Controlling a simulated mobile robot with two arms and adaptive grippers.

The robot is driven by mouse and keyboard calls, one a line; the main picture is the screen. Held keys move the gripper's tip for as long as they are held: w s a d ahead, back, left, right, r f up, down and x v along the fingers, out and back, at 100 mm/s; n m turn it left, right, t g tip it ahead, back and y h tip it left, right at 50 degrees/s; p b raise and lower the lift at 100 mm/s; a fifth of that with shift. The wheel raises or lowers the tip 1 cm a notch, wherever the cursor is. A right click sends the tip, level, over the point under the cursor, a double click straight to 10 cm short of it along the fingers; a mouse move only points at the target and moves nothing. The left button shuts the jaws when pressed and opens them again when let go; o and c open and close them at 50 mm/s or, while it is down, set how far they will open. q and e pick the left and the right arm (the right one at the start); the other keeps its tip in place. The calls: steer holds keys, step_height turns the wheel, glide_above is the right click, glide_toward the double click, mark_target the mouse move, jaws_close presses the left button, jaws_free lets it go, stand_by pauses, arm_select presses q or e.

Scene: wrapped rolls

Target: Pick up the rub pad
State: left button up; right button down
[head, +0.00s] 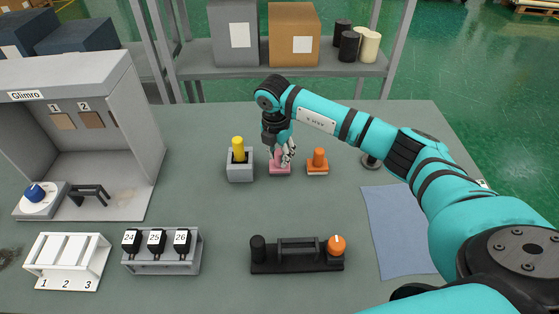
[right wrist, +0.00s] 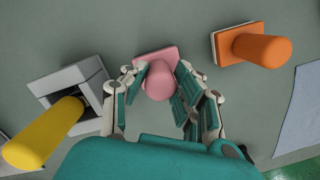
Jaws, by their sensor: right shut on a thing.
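A pink pad with a round pink handle (right wrist: 160,82) stands on the table between a grey holder and an orange pad; which one the task calls the rub pad is not marked. My right gripper (right wrist: 162,92) is shut on the pink pad's handle, with fingers on both sides of it. In the head view the right gripper (head: 282,158) comes down over the pink pad (head: 280,169) and hides its handle. The orange pad (head: 317,160), with an upright orange handle, stands just right of it. My left gripper is not in view.
A grey holder (head: 240,171) with a yellow-handled tool (head: 238,146) stands close left of the pink pad. A black fixture (head: 297,264) with an orange knob lies in front. A blue cloth (head: 400,235) lies at right. A grey booth (head: 140,150) stands at left.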

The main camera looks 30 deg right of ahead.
steer(key=shift+r+b, duration=0.3)
steer(key=shift+r, duration=0.2)
steer(key=shift+s+a+r+b, duration=0.25)
steer(key=shift+r+b, duration=0.1)
steer(key=shift+r, duration=0.25)
steer(key=shift+s+a+r+b, duration=0.1)
steer(key=shift+s+r+b, duration=0.1)
steer(key=shift+r+b, duration=0.3)
steer(key=s+a+r+b, duration=0.1)
steer(key=s+a+b, duration=0.1)
steer(key=s+a, duration=0.6)
steer(key=s, duration=0.4)
steer(key=shift+s+a+r+b, duration=0.15)
steer(key=shift+a+r+b, duration=0.1)
steer(key=shift+r+b, duration=0.15)
